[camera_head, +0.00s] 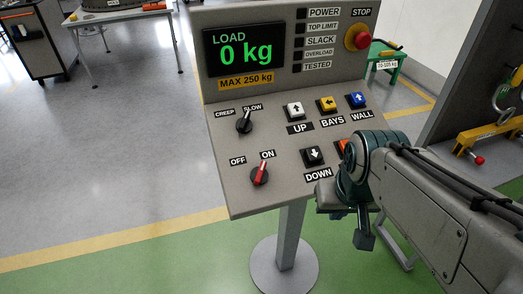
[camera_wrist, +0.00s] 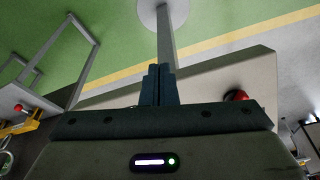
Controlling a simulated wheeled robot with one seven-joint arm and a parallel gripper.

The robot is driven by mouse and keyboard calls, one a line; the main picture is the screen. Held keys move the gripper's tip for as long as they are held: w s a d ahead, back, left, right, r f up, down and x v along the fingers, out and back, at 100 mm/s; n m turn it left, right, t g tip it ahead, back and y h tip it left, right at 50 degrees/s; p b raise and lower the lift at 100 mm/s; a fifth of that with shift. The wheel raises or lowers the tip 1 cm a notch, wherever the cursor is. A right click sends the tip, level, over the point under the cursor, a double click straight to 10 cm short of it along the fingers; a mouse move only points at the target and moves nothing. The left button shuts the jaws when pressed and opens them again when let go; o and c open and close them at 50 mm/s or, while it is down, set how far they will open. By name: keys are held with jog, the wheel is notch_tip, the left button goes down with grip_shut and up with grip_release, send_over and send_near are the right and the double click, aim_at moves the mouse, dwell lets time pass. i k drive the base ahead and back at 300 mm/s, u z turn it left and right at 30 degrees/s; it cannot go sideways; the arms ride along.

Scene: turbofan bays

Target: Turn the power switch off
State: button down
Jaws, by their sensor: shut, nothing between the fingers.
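The power switch (camera_head: 260,173) is a rotary knob with a red handle on a dark round base, at the lower left of the sloping grey control panel (camera_head: 235,195). Its handle points up and slightly right, toward the ON label (camera_head: 267,154); the OFF label (camera_head: 237,161) is to its left. My gripper (camera_head: 362,240) is at the panel's lower right edge, well right of the switch and apart from it. In the wrist view its two fingers (camera_wrist: 157,78) are together and empty.
The creep/slow knob (camera_head: 244,122) is above the switch. Arrow push buttons (camera_head: 314,155) fill the right half, partly hidden by my arm. The red stop button (camera_head: 358,37) is at the top right. The display (camera_head: 244,50) reads 0 kg. Space left of the panel is free.

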aim_at(259, 175)
jog(key=k, duration=1.15)
jog(key=z, duration=0.65)
jog(key=i, duration=1.4)
jog(key=u, duration=0.8)
